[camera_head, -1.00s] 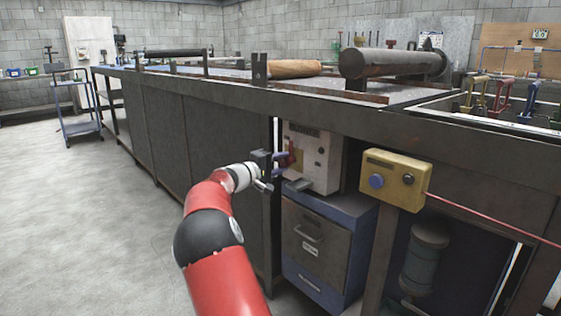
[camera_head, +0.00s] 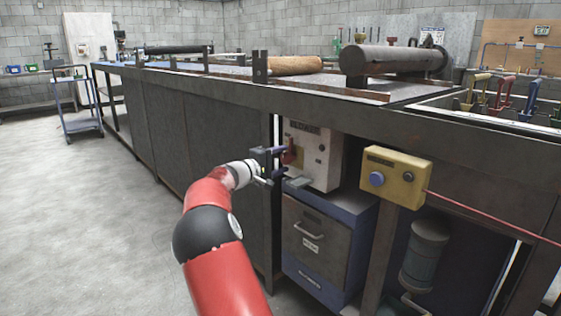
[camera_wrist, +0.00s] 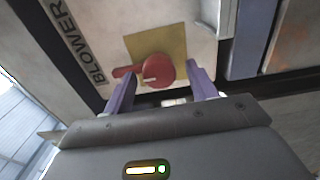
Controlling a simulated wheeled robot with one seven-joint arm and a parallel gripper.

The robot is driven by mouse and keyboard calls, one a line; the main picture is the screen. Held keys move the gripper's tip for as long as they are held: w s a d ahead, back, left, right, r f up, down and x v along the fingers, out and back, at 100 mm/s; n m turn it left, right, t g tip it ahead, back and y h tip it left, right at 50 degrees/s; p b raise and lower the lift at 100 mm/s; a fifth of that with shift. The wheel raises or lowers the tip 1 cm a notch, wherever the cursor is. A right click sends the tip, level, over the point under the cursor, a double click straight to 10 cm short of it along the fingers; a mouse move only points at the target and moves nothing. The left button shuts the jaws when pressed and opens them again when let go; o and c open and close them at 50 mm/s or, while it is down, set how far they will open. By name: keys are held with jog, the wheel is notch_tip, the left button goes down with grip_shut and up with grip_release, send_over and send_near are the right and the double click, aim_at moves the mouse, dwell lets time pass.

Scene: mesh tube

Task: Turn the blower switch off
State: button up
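The blower switch is a red rotary knob with a pointed handle (camera_wrist: 155,71) on a yellow plate (camera_wrist: 150,45), on a pale box marked BLOWER (camera_wrist: 105,20). In the wrist view its handle points left. In the head view the pale box (camera_head: 318,160) stands on a cabinet under the bench, and the red knob (camera_head: 289,152) shows at its left side. My gripper (camera_wrist: 162,82) is open, its two purple fingers apart just in front of the knob, one at each side. In the head view my gripper (camera_head: 281,162) is beside the box. I cannot tell whether a finger touches the knob.
A yellow control box (camera_head: 396,176) with a blue button hangs on the bench front to the right. A grey drawer cabinet (camera_head: 314,240) stands below the blower box. The long workbench (camera_head: 400,122) overhangs it. The floor (camera_head: 110,230) at left is clear.

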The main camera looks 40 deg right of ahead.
jog(key=a, duration=0.7)
jog(key=shift+s+a, duration=0.3)
jog(key=shift+a, duration=0.1)
jog(key=shift+s, duration=0.1)
jog(key=s+a+f+m+y+p, duration=0.15)
jog(key=s+a+y, duration=0.25)
jog(key=s+y, duration=0.55)
jog(key=s+a+f+t+y+p, duration=0.1)
jog(key=s+a+t+y+p, duration=0.3)
jog(key=s+a, duration=2.3)
jog(key=y, duration=0.4)
jog(key=shift+s+f, duration=0.3)
